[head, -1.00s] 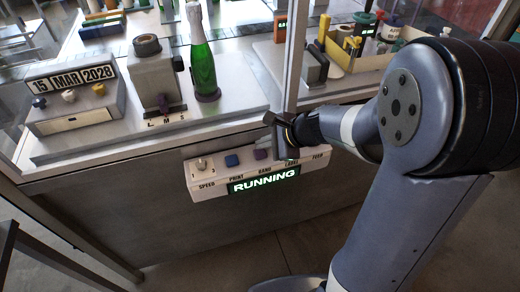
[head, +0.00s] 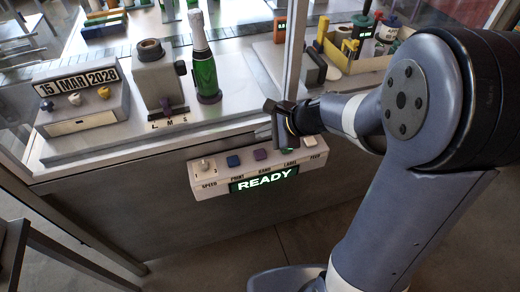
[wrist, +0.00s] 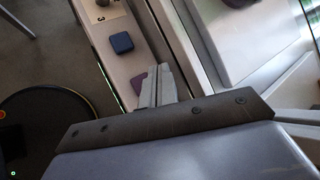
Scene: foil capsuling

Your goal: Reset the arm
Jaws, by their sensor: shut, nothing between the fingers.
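My gripper (wrist: 158,78) shows in the wrist view with its two grey fingers together and nothing between them. In the head view, my gripper's dark body (head: 285,121) is above the right part of the control panel (head: 212,183), near the label button; its fingertips are hard to make out there. The panel's green display (head: 264,179) reads READY. The blue button (head: 233,161) and purple button (head: 260,154) are left of my gripper. The blue button (wrist: 122,43) also shows in the wrist view.
A green bottle (head: 204,75) with a pale neck stands upright on the bench behind the panel. Left of it are a grey device with a dial (head: 158,75) and a date box (head: 80,98) reading 15 MAR 2028. A metal post (head: 293,55) rises behind my gripper.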

